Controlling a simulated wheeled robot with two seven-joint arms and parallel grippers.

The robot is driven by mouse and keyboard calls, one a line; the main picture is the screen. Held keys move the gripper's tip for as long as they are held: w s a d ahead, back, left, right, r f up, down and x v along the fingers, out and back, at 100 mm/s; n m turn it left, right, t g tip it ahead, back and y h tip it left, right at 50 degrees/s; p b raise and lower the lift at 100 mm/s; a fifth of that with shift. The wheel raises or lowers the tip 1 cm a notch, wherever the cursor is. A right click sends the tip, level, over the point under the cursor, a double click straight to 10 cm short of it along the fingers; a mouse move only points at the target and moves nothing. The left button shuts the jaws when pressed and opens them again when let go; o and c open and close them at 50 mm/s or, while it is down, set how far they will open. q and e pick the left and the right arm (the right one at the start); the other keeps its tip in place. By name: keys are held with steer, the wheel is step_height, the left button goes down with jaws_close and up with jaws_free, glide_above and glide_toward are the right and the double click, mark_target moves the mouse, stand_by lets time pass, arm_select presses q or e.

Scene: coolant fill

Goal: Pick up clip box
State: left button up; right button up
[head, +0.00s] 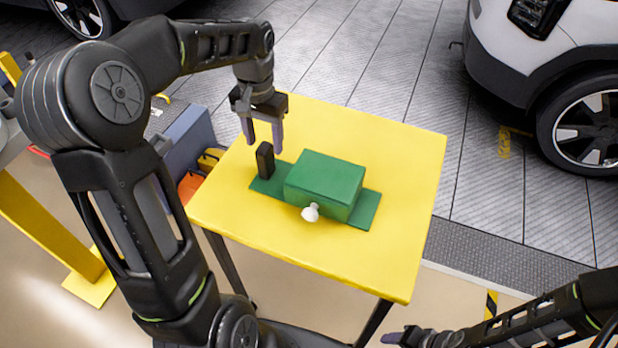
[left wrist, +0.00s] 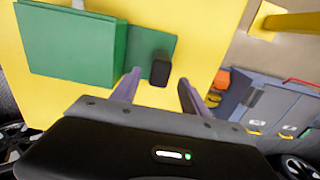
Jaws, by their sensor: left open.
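A green box (head: 325,182) with a white knob (head: 310,212) on its front sits on a flat green base (head: 368,208) on the yellow table. A small black block (head: 265,160) stands upright at the base's left end. I cannot tell which of these is the clip box. My left gripper (head: 263,143) is open and empty, pointing down just above and behind the black block. In the left wrist view the black block (left wrist: 160,68) shows between and beyond the two fingertips, and the green box (left wrist: 72,42) lies to the left. My right gripper (head: 392,338) is partly in view at the bottom, apart from the table.
The yellow table (head: 400,160) is clear around the green base. A blue-grey case (head: 190,138) and an orange bin (head: 190,187) stand left of the table. Parked cars (head: 560,60) stand beyond it. A yellow post (head: 45,230) is at the left.

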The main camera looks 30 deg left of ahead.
arm_select(q)
steer(key=shift+f, duration=0.45)
steer(key=shift+f, duration=0.1)
step_height(320, 180, down, 5)
steer(key=shift+s+f+p, duration=0.1)
steer(key=shift+s+p, duration=0.05)
steer(key=shift+p, duration=0.15)
steer(key=shift+c, duration=0.4)
jaws_close()
stand_by(0.4)
